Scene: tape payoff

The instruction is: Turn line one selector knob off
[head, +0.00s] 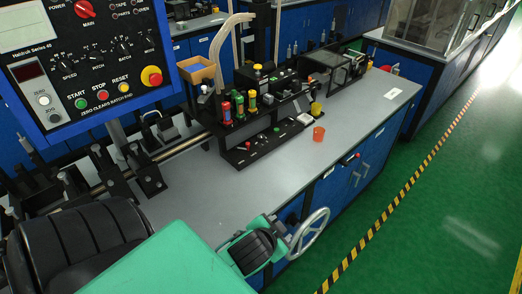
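A control panel (95,105) with a blue frame fills the upper left of the head view. A red knob (85,9) labelled MAIN sits near its top. A row of small black knobs runs below it, including ones at the SPEED label (68,66) and the PITCH label (97,57). I can read no "line one" label, so I cannot tell which knob is the line one selector or how it is set. Neither of my grippers shows in this view.
The panel also has a green START button (81,104), a red STOP button (103,96) and a red-yellow emergency button (152,77). Green floor is clear at right.

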